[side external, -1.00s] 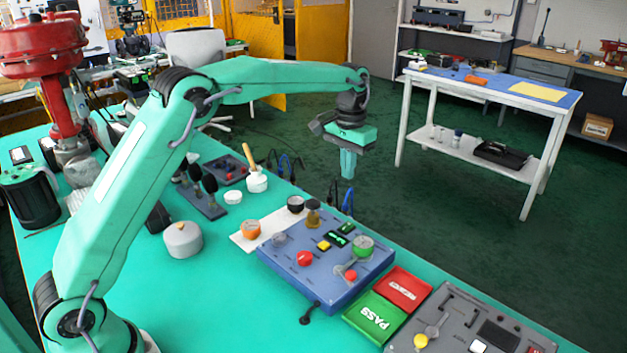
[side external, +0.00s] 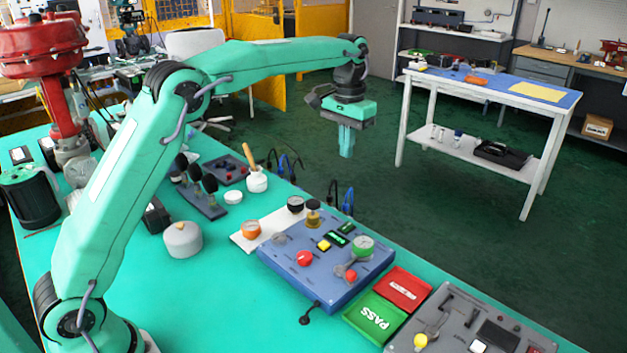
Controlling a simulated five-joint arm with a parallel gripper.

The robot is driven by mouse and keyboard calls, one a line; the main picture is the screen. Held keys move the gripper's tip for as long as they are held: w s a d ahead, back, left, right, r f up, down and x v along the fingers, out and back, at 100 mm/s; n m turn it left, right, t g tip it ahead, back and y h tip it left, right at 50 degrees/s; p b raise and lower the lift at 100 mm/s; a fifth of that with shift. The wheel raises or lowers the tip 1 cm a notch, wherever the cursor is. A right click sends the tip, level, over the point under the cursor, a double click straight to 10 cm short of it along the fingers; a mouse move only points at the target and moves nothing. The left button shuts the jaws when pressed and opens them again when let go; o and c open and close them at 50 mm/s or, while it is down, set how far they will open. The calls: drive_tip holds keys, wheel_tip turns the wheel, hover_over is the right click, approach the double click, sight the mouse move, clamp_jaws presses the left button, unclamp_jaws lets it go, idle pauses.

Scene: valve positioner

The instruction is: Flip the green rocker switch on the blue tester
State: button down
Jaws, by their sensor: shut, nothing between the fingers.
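The blue tester (side external: 287,272) lies on the green bench at lower centre. A small green part in a dark frame, which looks like the green rocker switch (side external: 338,240), is on its upper face; its tilt is too small to tell. Another small dark and green part (side external: 346,228) sits just behind it. The tester also bears a red knob (side external: 304,258), a yellow button (side external: 323,245), a round green-rimmed gauge (side external: 362,244) and a red button (side external: 351,276). My gripper (side external: 347,153) is shut and empty, pointing down, high above and apart from the tester.
Red (side external: 403,289) and green PASS (side external: 375,317) trays lie right of the tester, with a grey panel (side external: 450,325) beyond. An amber-topped fitting (side external: 313,212), a black-topped cup (side external: 296,204) and blue cables (side external: 347,202) stand behind it.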

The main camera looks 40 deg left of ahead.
wheel_tip(320, 180, up, 8)
drive_tip(key=s, duration=0.1)
idle(0.4)
drive_tip(key=shift+s+r, duration=0.1)
drive_tip(key=shift+r, duration=0.05)
drive_tip(key=s+a+r+t, duration=0.1)
drive_tip(key=s+t, duration=0.1)
drive_tip(key=s, duration=0.7)
drive_tip(key=s+a+r+t, duration=0.1)
drive_tip(key=s+r, duration=0.1)
drive_tip(key=s, duration=0.7)
drive_tip(key=s+f+t, duration=0.2)
drive_tip(key=s+f, duration=0.9)
drive_tip(key=s, duration=0.4)
drive_tip(key=shift+s+a+f+t, duration=0.15)
drive_tip(key=shift+a+f+t, duration=0.15)
drive_tip(key=shift+f, duration=0.1)
